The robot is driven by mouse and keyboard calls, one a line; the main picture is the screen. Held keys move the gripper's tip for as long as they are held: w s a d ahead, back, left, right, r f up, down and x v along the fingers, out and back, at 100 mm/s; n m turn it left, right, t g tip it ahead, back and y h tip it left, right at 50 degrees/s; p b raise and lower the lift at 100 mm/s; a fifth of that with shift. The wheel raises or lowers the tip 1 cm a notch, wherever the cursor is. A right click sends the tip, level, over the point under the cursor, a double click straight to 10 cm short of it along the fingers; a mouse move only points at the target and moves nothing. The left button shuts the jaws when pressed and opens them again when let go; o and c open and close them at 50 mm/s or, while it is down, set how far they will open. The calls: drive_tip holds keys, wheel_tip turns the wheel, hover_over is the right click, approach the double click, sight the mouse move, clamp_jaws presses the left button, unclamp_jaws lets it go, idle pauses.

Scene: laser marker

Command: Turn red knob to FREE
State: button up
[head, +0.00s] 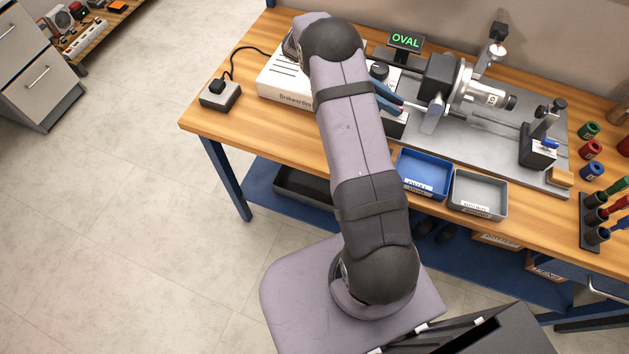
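I cannot make out the red knob; my arm covers part of the bench where it may be. My gripper (402,106) seems to be the pair of blue finger-like parts that show just right of my arm, left of the fixture. Its wrist is hidden behind my arm. Whether the fingers are apart or hold anything is not clear. A black knob (379,71) shows just above them.
A white box (285,79) and a grey socket block (220,96) are at the left. A sign (405,41) reads OVAL. A blue tray (424,192) and a grey tray (478,211) stand at the front edge. Several coloured tools and cups (591,149) crowd the right.

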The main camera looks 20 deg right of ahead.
drive_tip(key=shift+s+a+n+t+h+b, duration=0.2)
drive_tip(key=shift+n+t+h, duration=0.45)
drive_tip(key=shift+n+t, duration=0.35)
drive_tip(key=shift+s+a+n+t+h+b, duration=0.1)
drive_tip(key=shift+n+t+h+b, duration=0.05)
drive_tip(key=shift+n+t+h, duration=0.65)
drive_tip(key=n+t, duration=0.1)
drive_tip(key=t, duration=0.1)
drive_tip(key=n+t+b, duration=0.1)
drive_tip(key=n, duration=0.1)
drive_tip(key=s+n+t+b, duration=0.1)
drive_tip(key=n+t, duration=0.1)
drive_tip(key=shift+f+t+h, duration=0.15)
drive_tip(key=shift+t+h, duration=0.1)
drive_tip(key=shift+t, duration=0.05)
drive_tip(key=v, duration=0.7)
drive_tip(key=s+a+f+m+g+y+b, duration=0.4)
drive_tip(key=s+f+m+y, duration=0.3)
drive_tip(key=s+m, duration=0.45)
drive_tip(key=w+a+f+m+t+y+b, duration=0.2)
drive_tip(key=a+f+m+y, duration=0.1)
drive_tip(key=a, duration=0.4)
drive_tip(key=w+a+f+m+t+y+b, duration=0.2)
drive_tip(key=a+f+m+t+y, duration=0.1)
drive_tip(key=a+f, duration=0.3)
drive_tip(key=shift+w+a+f+t, duration=0.2)
drive_tip(key=shift+w+a+t, duration=0.15)
drive_tip(key=shift+a, duration=0.1)
